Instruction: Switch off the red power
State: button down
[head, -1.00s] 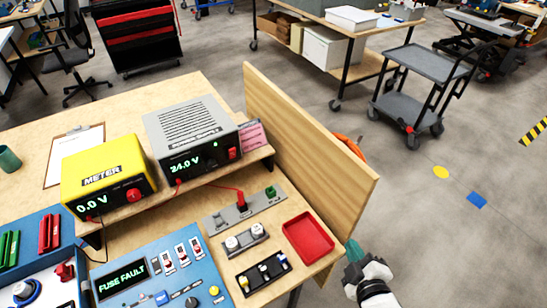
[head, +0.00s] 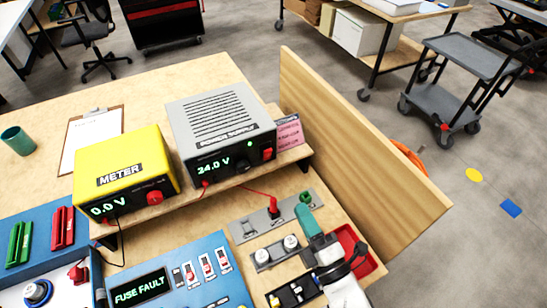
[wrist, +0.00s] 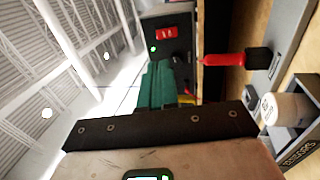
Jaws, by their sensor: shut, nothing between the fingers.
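The grey power supply (head: 215,117) stands on the raised wooden shelf and its display reads 24.0 V. Its red power switch (head: 267,154) is at the right end of the front panel, beside a black knob and below a lit green light. In the wrist view the red switch (wrist: 165,34) shows ahead of the fingers. My gripper (head: 306,222) has green fingers and is shut and empty. It is over the bench, below and to the right of the supply, apart from the switch. In the wrist view the fingers (wrist: 158,84) point toward the supply's panel.
A red plug (head: 273,207) with a cable stands in the grey strip in front of the shelf; it also shows in the wrist view (wrist: 222,60). A red tray (head: 362,262) lies partly behind my gripper. A wooden side panel (head: 350,140) borders the bench on the right.

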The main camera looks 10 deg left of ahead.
jog(key=shift+w, duration=0.1)
jog(key=p, duration=0.3)
send_near(271, 151)
jog(key=f+x, duration=0.1)
jog(key=x, duration=0.4)
jog(key=shift+r+x, duration=0.2)
jog(key=shift+x, duration=0.85)
jog(key=shift+w+r+p, duration=0.1)
jog(key=shift+r+p, duration=0.25)
jog(key=shift+p, duration=0.25)
jog(key=shift+a+g+h, duration=0.1)
jog(key=shift+g+h, duration=0.2)
jog(key=shift+g, duration=0.1)
jog(key=shift+f, duration=0.15)
